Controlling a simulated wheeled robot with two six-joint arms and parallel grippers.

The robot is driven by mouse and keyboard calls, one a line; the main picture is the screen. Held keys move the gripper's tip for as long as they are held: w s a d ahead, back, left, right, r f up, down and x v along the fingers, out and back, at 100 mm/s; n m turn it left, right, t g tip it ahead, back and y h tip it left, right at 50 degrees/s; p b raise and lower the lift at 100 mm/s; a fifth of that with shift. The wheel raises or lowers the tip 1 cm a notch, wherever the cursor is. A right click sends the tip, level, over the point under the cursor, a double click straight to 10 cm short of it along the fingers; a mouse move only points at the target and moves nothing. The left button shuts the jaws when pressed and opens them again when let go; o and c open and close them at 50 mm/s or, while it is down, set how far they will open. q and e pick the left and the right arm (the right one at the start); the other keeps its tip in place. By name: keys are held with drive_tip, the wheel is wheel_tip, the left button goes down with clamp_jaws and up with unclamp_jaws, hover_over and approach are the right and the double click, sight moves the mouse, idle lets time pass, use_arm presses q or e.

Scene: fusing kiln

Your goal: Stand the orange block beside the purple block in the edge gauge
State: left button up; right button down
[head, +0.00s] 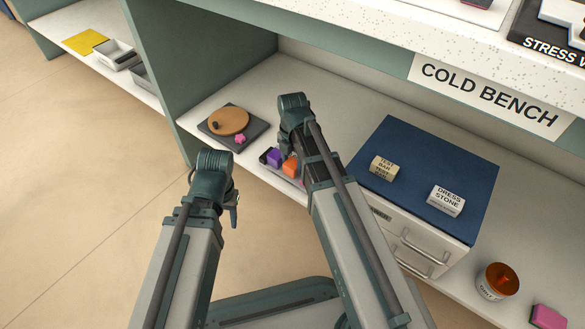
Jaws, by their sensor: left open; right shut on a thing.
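The purple block (273,157) sits at the left in the edge gauge (264,160), a small dark tray near the shelf's front edge. The orange block (290,167) is just right of the purple block, at or over the gauge. My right gripper (295,157) is shut on the orange block, and my forearm hides its fingers and the gauge's right part. I cannot tell whether the block touches the gauge floor. My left gripper (233,212) is open and empty, in front of the shelf and left of the gauge.
A dark board (247,142) with an orange disc (229,121) and a pink piece (240,139) lies left of the gauge. Right are a blue-topped drawer unit (420,160) with a test bar (383,168) and dress stone (447,200), and a jar (497,282). The bench top overhangs behind.

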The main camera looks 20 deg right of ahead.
drive_tip(key=shift+f, duration=0.15)
drive_tip(key=c, duration=0.5)
unclamp_jaws()
